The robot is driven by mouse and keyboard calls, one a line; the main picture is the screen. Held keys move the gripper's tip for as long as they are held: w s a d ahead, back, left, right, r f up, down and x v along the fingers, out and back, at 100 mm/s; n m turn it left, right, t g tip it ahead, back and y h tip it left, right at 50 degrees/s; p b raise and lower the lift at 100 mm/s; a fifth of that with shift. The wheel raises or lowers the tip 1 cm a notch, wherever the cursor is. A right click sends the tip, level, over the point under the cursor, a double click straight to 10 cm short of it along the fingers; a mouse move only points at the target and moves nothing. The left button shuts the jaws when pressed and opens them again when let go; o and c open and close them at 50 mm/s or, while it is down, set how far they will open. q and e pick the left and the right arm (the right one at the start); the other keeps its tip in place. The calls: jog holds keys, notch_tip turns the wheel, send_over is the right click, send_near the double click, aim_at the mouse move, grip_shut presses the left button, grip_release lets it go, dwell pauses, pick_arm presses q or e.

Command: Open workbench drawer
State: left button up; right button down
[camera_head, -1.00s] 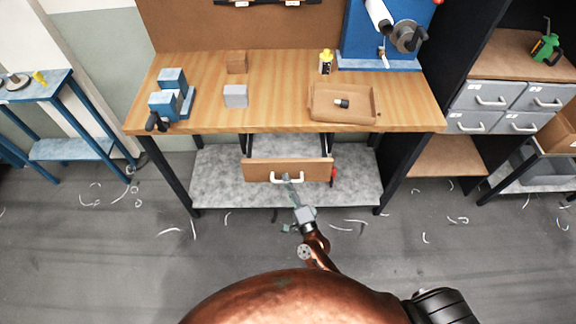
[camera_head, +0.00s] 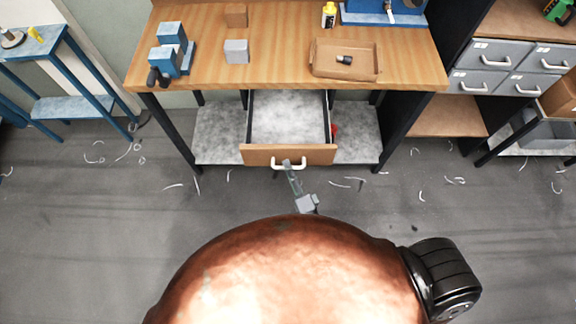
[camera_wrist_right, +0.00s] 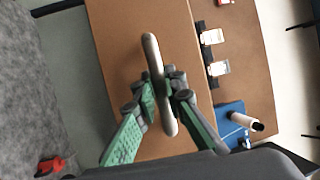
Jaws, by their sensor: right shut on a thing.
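The workbench (camera_head: 420,72) has a light wooden top and black legs. Its drawer (camera_head: 258,154) has a wooden front and a pale grey inside, and it stands well out from under the top. The inside looks empty. My right gripper (camera_head: 288,166) is at the white drawer handle (camera_head: 275,166). In the right wrist view my right gripper (camera_wrist_right: 160,100) has its green-padded fingers closed on either side of the handle (camera_wrist_right: 153,55), in front of the brown drawer front (camera_wrist_right: 115,35). My left gripper does not show in either view.
On the top stand a blue vise (camera_head: 167,58), a grey block (camera_head: 236,51), a wooden block (camera_head: 236,15), a yellow bottle (camera_head: 329,16) and a cardboard tray (camera_head: 330,68). A red object (camera_head: 334,130) is beside the drawer. Pale scraps lie on the floor.

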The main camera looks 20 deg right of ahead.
jog(key=c, duration=2)
grip_release()
jog(key=shift+o, duration=0.2)
jog(key=v, duration=1.2)
